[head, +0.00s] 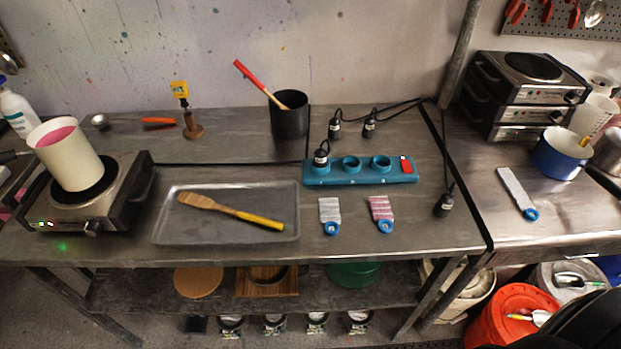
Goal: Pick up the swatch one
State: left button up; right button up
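Three pale swatches with blue round ends lie flat. A grey-white swatch (329,213) lies on the middle table near its front edge. A pink-and-white striped swatch (381,210) lies to its right. A longer pale grey swatch (515,190) lies on the right-hand table. I cannot read any number on them, so I cannot tell which is swatch one.
A teal block with round sockets (345,178) stands just behind the two middle swatches. A metal tray (172,225) with a wooden spatula (228,211) lies to their left. A white pot (68,155) stands on a hot plate (120,205). A blue pot (560,157) stands behind the right swatch.

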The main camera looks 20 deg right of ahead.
aim_at(330, 216)
jog(key=k+z, duration=0.1)
jog(key=z, duration=1)
jog(key=u, duration=1.9)
jog(key=k+l+z, duration=0.1)
jog(key=z, duration=1.3)
jog(key=j, duration=0.1)
